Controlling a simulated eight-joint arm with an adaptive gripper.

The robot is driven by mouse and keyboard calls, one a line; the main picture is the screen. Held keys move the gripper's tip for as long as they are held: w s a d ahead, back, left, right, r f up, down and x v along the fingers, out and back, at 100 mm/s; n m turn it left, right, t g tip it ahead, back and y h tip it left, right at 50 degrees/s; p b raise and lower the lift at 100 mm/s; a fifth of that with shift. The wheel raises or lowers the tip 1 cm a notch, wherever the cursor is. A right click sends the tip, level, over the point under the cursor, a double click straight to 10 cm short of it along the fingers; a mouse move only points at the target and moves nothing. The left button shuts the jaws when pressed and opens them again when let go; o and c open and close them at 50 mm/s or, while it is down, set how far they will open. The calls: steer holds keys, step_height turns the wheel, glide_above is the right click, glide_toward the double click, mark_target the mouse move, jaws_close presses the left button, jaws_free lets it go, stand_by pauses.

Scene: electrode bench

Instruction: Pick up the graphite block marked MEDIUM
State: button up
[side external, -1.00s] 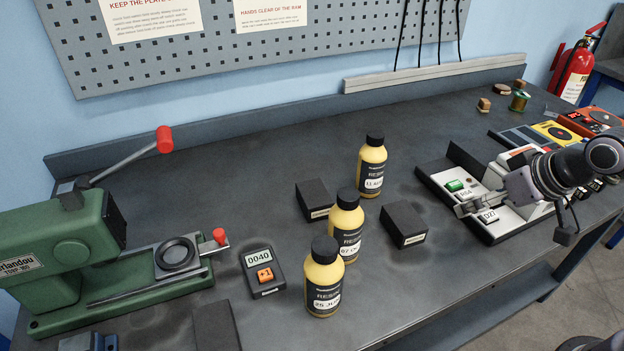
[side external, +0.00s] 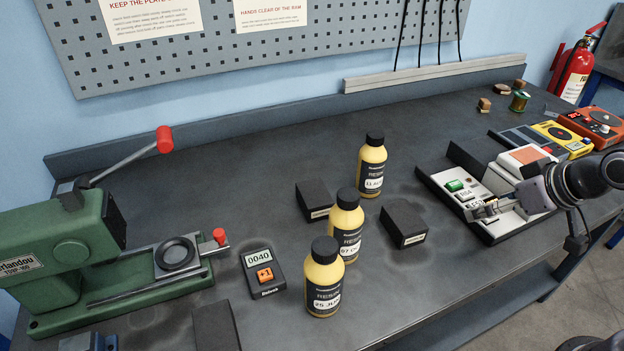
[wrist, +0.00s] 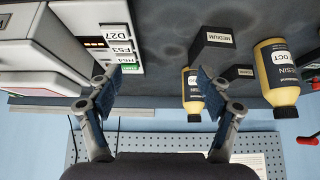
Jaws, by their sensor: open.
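My gripper (side external: 488,209) is open and empty, over the white labelled tester at the bench's right. In the wrist view its fingers (wrist: 163,88) stand apart with bare bench between them. A dark block with a label reading MEDIUM (wrist: 214,48) shows in the wrist view, just beyond the right finger and not between the fingers. By the layout it is the right block (side external: 404,223) in the side view, left of my gripper; its label is too small to read there.
Yellow resin bottles stand around the blocks: back (side external: 372,166), middle (side external: 346,226) and front (side external: 323,280). A counter (side external: 263,273), another dark slab (side external: 215,328) and a green press (side external: 70,250) are on the left. Bench between the right block and the tester (side external: 455,188) is clear.

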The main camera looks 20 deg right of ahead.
stand_by(0.3)
steer(key=o, duration=0.4)
steer(key=shift+o, duration=0.2)
steer(key=m+g, duration=0.7)
steer(key=m, duration=1.1)
glide_toward(405, 216)
steer(key=shift+d+f, duration=0.1)
steer(key=shift+d, duration=0.15)
steer(key=shift+w+a+f+m, duration=0.1)
steer(key=shift+w+m, duration=0.05)
steer(key=shift+m, duration=0.25)
steer(key=shift+f, duration=0.25)
steer(key=shift+a+f, duration=0.15)
steer(key=shift+f, duration=5)
